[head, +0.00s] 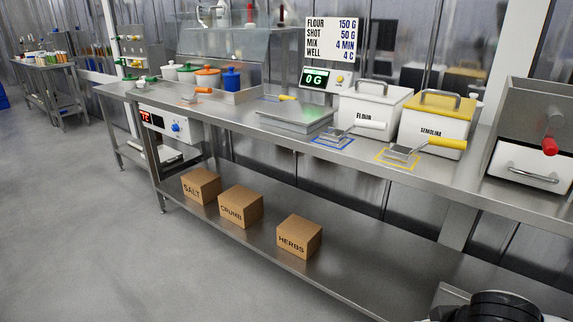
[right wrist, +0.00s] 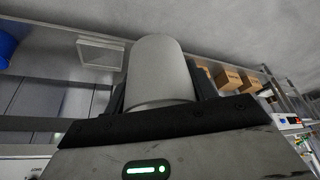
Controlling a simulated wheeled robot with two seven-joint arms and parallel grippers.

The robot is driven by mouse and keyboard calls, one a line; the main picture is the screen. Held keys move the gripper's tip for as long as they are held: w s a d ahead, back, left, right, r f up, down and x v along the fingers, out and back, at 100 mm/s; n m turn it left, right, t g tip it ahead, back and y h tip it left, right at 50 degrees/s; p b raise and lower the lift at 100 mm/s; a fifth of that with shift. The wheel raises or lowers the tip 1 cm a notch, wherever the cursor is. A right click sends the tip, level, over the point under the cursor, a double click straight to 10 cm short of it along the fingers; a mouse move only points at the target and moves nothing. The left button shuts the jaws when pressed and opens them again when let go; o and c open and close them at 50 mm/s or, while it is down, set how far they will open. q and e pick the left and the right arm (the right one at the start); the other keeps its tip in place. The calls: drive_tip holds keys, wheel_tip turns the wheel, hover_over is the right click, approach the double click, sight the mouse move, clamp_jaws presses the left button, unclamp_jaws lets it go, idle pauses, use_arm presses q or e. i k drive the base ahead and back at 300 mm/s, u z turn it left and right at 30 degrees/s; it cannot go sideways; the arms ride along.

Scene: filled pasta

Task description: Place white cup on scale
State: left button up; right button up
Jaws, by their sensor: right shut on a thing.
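The white cup (right wrist: 158,62) is a plain, pale cylinder in the right wrist view. My right gripper (right wrist: 163,92) is shut on it, with a dark finger on each side. The cup is not visible in the head view. The scale (head: 297,117) is a flat metal platform on the long steel counter, and nothing stands on it. Its green display (head: 316,78) behind reads 0 G. My left gripper is in neither view.
The steel counter (head: 235,112) also holds a flour bin (head: 362,113), a semolina bin (head: 428,128), scoops, and coloured pots at the left. A drawer unit (head: 528,165) stands at the right end. Several boxes, including salt (head: 200,186), sit on the lower shelf. The floor in front is clear.

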sight(297, 110)
drive_tip(key=u, duration=0.85)
drive_tip(key=i, duration=0.75)
drive_tip(key=u, duration=0.65)
drive_tip(key=i, duration=1)
drive_tip(key=z, duration=0.45)
